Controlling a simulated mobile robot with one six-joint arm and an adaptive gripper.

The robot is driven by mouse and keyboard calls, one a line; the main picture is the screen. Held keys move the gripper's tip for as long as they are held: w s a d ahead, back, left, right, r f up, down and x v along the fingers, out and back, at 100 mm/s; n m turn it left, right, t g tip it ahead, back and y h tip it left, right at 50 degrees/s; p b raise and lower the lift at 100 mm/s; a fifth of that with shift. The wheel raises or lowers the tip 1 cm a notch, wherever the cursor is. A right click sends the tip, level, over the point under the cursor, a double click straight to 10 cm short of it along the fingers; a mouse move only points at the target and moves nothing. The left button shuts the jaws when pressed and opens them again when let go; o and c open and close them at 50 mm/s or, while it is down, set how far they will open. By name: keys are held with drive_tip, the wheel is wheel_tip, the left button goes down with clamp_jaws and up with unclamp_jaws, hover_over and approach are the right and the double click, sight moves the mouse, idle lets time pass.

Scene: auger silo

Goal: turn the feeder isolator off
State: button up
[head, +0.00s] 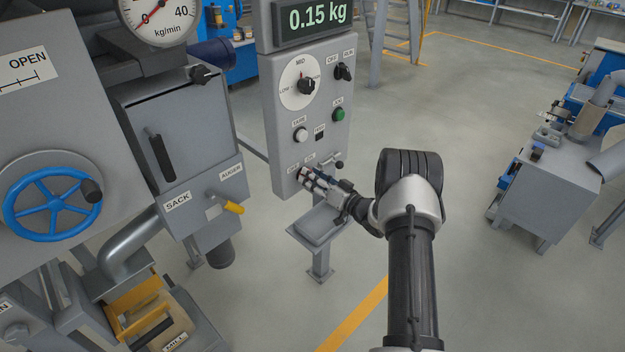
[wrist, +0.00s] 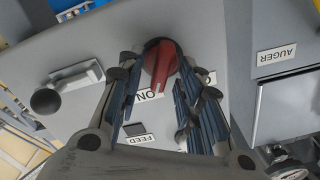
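The feeder isolator is a red rotary knob (wrist: 160,62) on the grey control panel (wrist: 215,35), above a FEED label (wrist: 140,140) in the wrist view. Its handle points down and slightly left in that view, towards the partly covered ON label (wrist: 148,96). My gripper (wrist: 158,75) is open, with one finger on each side of the knob. I cannot tell whether the fingers touch it. In the head view my gripper (head: 310,178) is at the panel's lower part and largely hides the isolator.
A small lever with a black ball (wrist: 46,101) sticks out beside the isolator. The panel (head: 285,130) also carries a MID dial (head: 305,86), a black switch (head: 344,71) and a green button (head: 338,115).

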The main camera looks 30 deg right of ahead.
drive_tip(key=shift+w, duration=0.1)
drive_tip(key=shift+c, duration=0.5)
clamp_jaws()
